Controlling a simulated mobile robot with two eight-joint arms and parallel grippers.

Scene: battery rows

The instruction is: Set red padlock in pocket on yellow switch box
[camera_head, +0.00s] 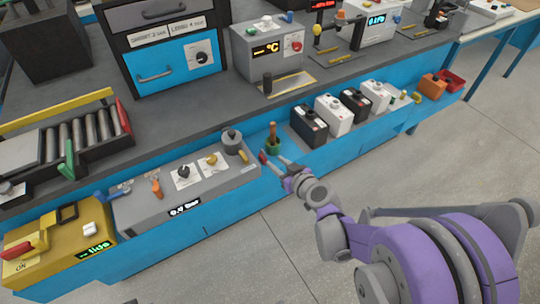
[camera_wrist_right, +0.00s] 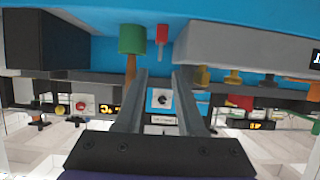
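The yellow switch box (camera_head: 48,262) stands at the lower left of the head view. A small red thing with a thin grey top, which looks like the red padlock (camera_head: 263,157), stands by the grey panel's right end. It also shows, upside down, in the right wrist view (camera_wrist_right: 162,34). My right gripper (camera_head: 277,162) is open and empty close to it. In the wrist view the padlock lies beyond the gap between the fingers (camera_wrist_right: 160,75). My left gripper is out of view.
A green cup (camera_head: 273,147) with a brown handle stands just right of the padlock. The grey panel (camera_head: 150,215) with knobs lies between padlock and switch box. Black and white batteries (camera_head: 308,125) stand to the right. The floor in front is clear.

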